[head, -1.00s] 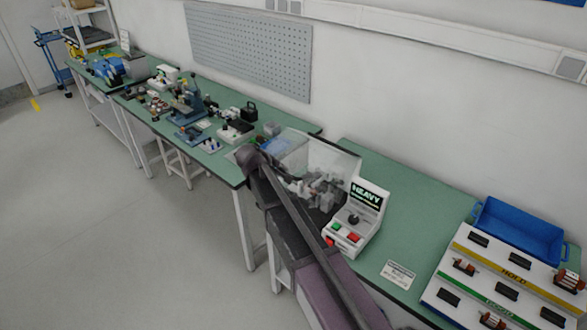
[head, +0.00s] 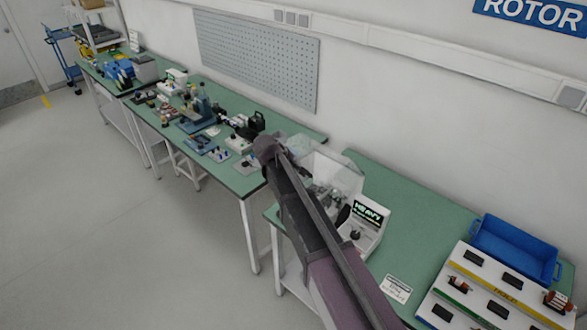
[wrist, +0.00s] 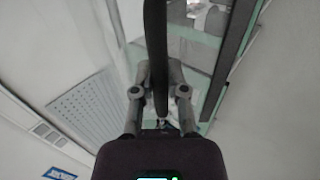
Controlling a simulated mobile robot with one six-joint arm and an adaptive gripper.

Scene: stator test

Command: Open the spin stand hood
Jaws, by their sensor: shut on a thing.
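The spin stand has a white control console (head: 367,222) with a display reading "HEAVY". Its clear hood (head: 345,172) stands behind and left of the console, with a see-through panel tilted up. My arm crosses in front and hides the lower part of the stand. My gripper (wrist: 160,88) shows in the wrist view with its two fingers shut around a dark upright bar (wrist: 155,45), which looks like the hood handle. In the head view the gripper is mostly hidden among grey parts behind my arm.
A blue bin (head: 515,248) and a rack with rotors (head: 490,285) stand on the bench to the right. A label card (head: 397,288) lies on the green bench top. Another bench with several tools (head: 205,115) runs left. The wall with a pegboard (head: 258,60) is behind.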

